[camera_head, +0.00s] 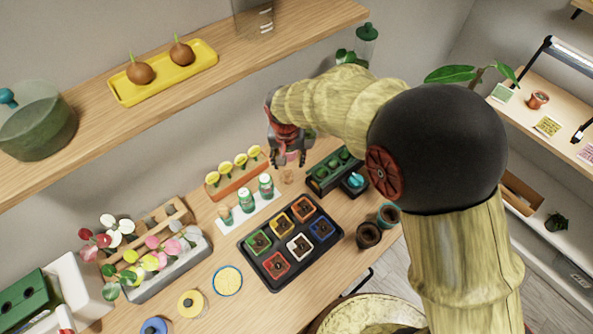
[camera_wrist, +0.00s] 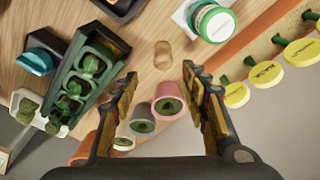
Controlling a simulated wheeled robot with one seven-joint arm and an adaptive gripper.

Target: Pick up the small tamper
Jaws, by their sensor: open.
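The small tamper seems to be the short wooden cylinder (camera_wrist: 163,54) standing on the wooden bench in the wrist view, close in colour to the bench top. It also shows as a small light-brown piece in the head view (camera_head: 287,176), just below my gripper (camera_head: 290,158). In the wrist view my gripper (camera_wrist: 160,76) is open and empty. Its fingers point towards the bench, with the wooden cylinder ahead of the gap between them. The fingers do not appear to touch it.
A dark green tray of plants (camera_wrist: 88,72) lies close on one side in the wrist view. A green-lidded jar (camera_wrist: 213,22) and an orange strip with yellow labels (camera_wrist: 255,52) lie on the other. Small pots, one pink (camera_wrist: 160,90), stand near the wall. A black seedling tray (camera_head: 259,268) is in front.

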